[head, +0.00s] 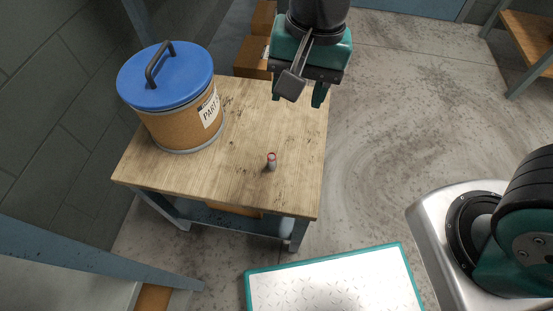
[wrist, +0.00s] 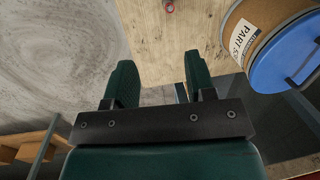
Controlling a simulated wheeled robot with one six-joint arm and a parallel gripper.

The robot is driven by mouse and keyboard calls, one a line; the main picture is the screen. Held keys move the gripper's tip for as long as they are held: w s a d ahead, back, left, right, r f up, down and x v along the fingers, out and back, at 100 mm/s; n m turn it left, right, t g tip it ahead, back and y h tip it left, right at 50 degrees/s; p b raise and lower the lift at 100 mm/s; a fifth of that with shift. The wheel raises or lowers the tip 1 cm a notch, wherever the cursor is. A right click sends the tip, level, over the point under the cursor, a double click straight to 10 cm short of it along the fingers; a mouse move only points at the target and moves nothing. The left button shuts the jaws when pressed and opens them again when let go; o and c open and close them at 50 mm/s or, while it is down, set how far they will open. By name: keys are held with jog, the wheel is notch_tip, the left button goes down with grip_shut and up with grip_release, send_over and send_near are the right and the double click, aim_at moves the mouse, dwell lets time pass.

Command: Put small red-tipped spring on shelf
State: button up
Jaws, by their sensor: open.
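The small red-tipped spring (head: 271,162) stands upright on the wooden top of a small table (head: 225,183), near its front right part in the head view. In the wrist view the spring (wrist: 168,6) shows at the top edge, partly cut off. My gripper (head: 298,98) is open and empty, above the back right of the table and apart from the spring. In the wrist view its two green fingers (wrist: 158,88) are spread apart with nothing between them. I cannot tell which surface is the shelf; a lower level under the tabletop shows partly (head: 235,218).
A large drum with a blue lid (head: 165,75) stands on the table's left; it also shows in the wrist view (wrist: 262,40). Brown boxes (head: 252,57) are behind the table. A wooden rack (head: 530,40) stands at the far right. The floor right of the table is clear.

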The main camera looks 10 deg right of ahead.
aim_at(272, 161)
jog(key=a+f+m+b, duration=0.1)
jog(key=f, duration=0.5)
jog(key=w+a+f+m+h+b, duration=0.1)
jog(key=f+m+b, duration=0.1)
jog(key=f, duration=0.4)
jog(key=w+a+f+m+b, duration=0.1)
jog(key=a+f+m, duration=0.1)
jog(key=f, duration=0.4)
jog(key=shift+f+h+b, duration=0.2)
jog(key=shift+h+b, duration=0.1)
jog(key=shift+b, duration=0.1)
notch_tip(272, 161, down, 6)
jog(key=b, duration=0.2)
jog(key=shift+w+d+r+b, duration=0.1)
jog(key=shift+b, duration=0.3)
jog(key=shift+r, duration=0.1)
grip_shut()
